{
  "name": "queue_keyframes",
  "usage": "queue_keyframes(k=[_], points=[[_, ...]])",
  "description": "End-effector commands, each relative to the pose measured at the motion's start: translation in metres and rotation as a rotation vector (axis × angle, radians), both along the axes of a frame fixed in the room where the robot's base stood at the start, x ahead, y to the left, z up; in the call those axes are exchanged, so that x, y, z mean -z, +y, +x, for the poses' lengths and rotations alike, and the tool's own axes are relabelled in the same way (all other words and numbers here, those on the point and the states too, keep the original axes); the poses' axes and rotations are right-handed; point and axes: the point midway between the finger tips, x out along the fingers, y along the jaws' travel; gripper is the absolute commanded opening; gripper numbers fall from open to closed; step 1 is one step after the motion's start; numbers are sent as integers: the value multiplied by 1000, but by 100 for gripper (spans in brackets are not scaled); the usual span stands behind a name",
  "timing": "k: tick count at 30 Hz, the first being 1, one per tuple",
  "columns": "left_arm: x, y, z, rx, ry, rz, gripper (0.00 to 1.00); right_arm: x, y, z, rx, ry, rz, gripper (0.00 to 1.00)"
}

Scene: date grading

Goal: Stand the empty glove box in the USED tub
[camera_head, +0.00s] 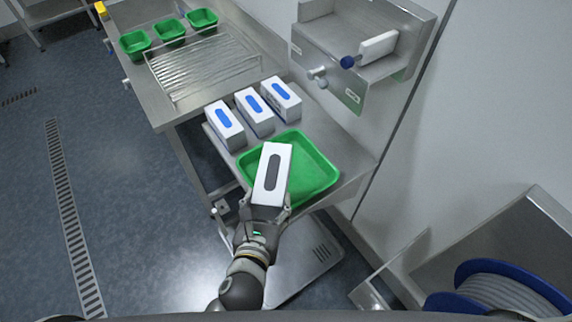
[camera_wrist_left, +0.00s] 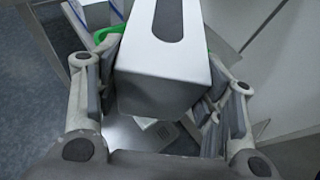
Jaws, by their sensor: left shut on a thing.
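The empty glove box (camera_head: 280,166) is white with a dark, empty slot in its top. My left gripper (camera_head: 267,207) is shut on its near end, with a finger on each side. In the left wrist view, the box (camera_wrist_left: 160,75) sits between the fingers. It is held over the near left part of a large green tub (camera_head: 321,178), hiding some of the floor and rim. The tub stands on a steel shelf and looks empty where it shows. I cannot read any USED label on it. My right gripper is not in view.
Several white boxes with blue slots, such as this one (camera_head: 255,112), stand in a row behind the tub. A wire rack (camera_head: 203,66) and small green tubs (camera_head: 171,31) are farther back. A wall-mounted steel holder (camera_head: 350,60) with a white box is at upper right.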

Motion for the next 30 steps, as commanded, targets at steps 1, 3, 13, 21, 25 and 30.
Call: queue_keyframes(k=[1, 3, 13, 21, 25, 30], points=[[-2, -5, -5, 19, 2, 1, 42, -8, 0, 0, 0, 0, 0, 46], [1, -9, -7, 37, 0, 0, 42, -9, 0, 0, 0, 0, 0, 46], [29, -20, 52, 46, -6, 3, 42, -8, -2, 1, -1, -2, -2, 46], [76, -27, 102, 45, -4, 1, 42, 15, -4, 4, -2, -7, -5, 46], [88, -29, 113, 46, -4, 1, 42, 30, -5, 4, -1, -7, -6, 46], [93, -30, 120, 46, -3, 0, 42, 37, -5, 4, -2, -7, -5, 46]])
